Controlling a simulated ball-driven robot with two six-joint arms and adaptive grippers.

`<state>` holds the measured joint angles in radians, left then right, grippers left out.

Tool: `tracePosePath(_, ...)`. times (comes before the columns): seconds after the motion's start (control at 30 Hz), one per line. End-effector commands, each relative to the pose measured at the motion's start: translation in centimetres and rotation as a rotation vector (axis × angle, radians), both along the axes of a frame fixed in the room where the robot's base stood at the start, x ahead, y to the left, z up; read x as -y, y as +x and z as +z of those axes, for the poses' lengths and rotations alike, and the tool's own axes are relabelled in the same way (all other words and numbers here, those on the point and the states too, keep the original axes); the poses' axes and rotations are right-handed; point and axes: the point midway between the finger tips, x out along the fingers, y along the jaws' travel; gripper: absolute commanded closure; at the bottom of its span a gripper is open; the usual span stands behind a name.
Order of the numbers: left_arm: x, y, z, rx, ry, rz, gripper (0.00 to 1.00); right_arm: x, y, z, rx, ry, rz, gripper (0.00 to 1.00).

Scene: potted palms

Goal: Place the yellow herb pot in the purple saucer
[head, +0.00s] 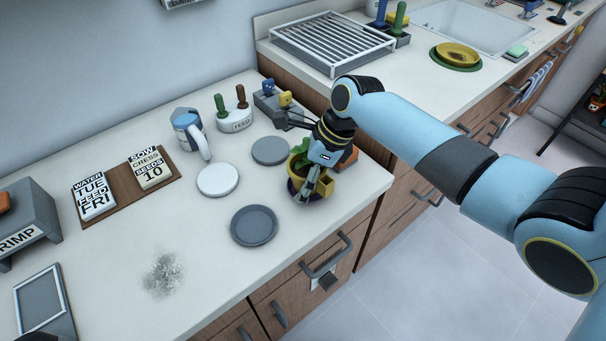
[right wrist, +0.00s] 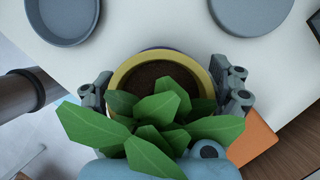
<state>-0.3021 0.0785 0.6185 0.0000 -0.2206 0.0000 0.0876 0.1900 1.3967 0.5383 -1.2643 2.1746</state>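The yellow herb pot (head: 322,187), with dark soil and green leaves, is near the counter's right front edge. The purple saucer (head: 291,190) shows as a thin rim at the pot's lower left, and as a sliver behind the pot in the right wrist view. The pot appears to be over or in the saucer; whether it rests fully on it is hidden. My right gripper (head: 308,182) has a finger on each side of the pot (right wrist: 122,72), close against its rim, and looks shut on it.
Grey saucers (head: 254,226) (head: 271,151) and a white saucer (head: 218,180) lie left of the pot. A watering can (head: 188,128), a feed holder (head: 235,120) and a grey caddy (head: 272,104) stand behind. An orange thing (right wrist: 254,138) is close beside my right gripper.

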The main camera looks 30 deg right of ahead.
Motion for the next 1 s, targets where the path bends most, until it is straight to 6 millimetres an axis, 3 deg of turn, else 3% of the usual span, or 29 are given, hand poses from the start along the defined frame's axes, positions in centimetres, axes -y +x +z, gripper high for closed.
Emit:
tracePosePath(0.57,-0.1,0.3,0.2,0.004,0.001,0.000,0.60,0.2,0.0,0.6,0.003,-0.001,0.000,0.00)
tracePosePath(1.0,-0.1,0.4,1.7,0.007,0.002,0.000,0.60,3.1,-2.1,8.8,0.003,-0.003,0.002,0.00)
